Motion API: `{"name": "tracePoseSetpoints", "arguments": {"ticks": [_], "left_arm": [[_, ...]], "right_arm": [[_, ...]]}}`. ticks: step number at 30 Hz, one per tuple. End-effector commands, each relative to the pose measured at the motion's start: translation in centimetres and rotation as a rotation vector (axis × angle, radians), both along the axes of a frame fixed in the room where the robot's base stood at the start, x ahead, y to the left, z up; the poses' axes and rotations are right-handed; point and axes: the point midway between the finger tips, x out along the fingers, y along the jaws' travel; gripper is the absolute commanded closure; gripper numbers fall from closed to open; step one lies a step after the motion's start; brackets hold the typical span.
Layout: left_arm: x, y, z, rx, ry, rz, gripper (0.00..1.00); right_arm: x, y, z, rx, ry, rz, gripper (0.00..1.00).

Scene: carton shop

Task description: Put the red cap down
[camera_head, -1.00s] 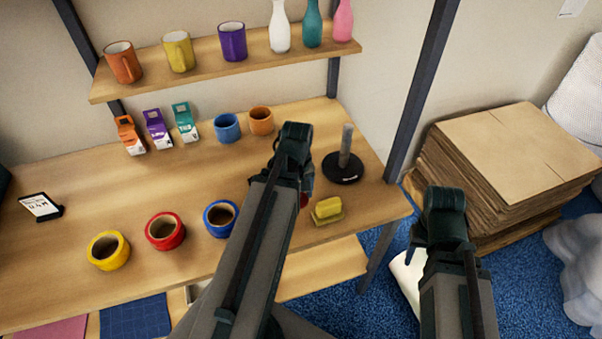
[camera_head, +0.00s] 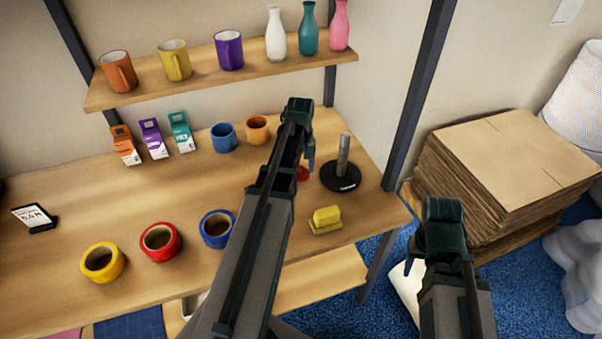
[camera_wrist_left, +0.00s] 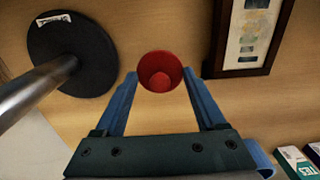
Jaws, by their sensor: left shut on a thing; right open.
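The red cap (camera_head: 303,174) shows beside my left gripper (camera_head: 308,168) in the head view, partly hidden by that arm, left of the dark round stand. In the left wrist view the red cap (camera_wrist_left: 160,72) is between the fingertips of my left gripper (camera_wrist_left: 160,76), its round hollow side facing the camera. The left gripper is shut on it, over the wooden table top (camera_head: 100,200). I cannot tell whether the cap touches the wood. My right gripper (camera_head: 412,258) is open and empty, off the table's right side.
The dark stand with an upright metal post (camera_head: 343,160) is close to the right of the cap. A yellow block (camera_head: 326,216) lies in front. A dark frame (camera_wrist_left: 245,35) lies near the cap. Tape rolls (camera_head: 160,242), cups (camera_head: 223,137) and small cartons (camera_head: 153,138) stand left.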

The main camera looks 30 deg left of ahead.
Motion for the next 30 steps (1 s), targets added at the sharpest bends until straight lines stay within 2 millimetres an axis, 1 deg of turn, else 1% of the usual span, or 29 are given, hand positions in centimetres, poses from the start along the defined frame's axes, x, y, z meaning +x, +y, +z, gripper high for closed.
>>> {"name": "tracePoseSetpoints", "arguments": {"ticks": [4, 5, 6, 9, 12, 21, 25, 26, 30], "left_arm": [[1.3, 0.6, -0.2, 0.0, 0.0, 0.001, 0.8], [1.5, 0.7, -0.5, 0.0, 0.0, 0.0, 0.8], [1.2, 0.5, -1.4, 0.0, 0.0, 0.0, 0.8], [1.1, 0.5, -2.8, 0.0, 0.0, 0.0, 0.8], [1.1, 0.5, -3.8, 0.0, 0.0, 0.0, 0.8], [1.1, 0.5, -3.6, 0.0, 0.0, 0.0, 0.8], [1.1, 0.5, -4.0, 0.0, 0.0, 0.0, 0.8], [1.1, 0.5, -4.0, 0.0, 0.0, 0.0, 0.26], [1.1, 0.5, -3.9, 0.0, 0.0, 0.0, 0.01]], "right_arm": [[0.0, 0.0, -0.2, 0.0, 0.0, 0.0, 0.5], [0.0, 0.0, -0.5, 0.0, 0.0, 0.0, 0.5], [0.0, 0.0, -1.4, 0.0, 0.0, 0.0, 0.5], [0.0, 0.0, -2.8, 0.0, 0.0, 0.0, 0.5], [0.0, 0.0, -3.8, 0.0, 0.0, 0.0, 0.5], [0.0, 0.0, -3.6, 0.0, 0.0, 0.0, 0.5], [0.0, 0.0, -4.0, 0.0, 0.0, 0.0, 0.5], [0.0, 0.0, -4.0, 0.0, 0.0, 0.0, 0.5], [0.0, 0.0, -3.9, 0.0, 0.0, 0.0, 0.5]]}}
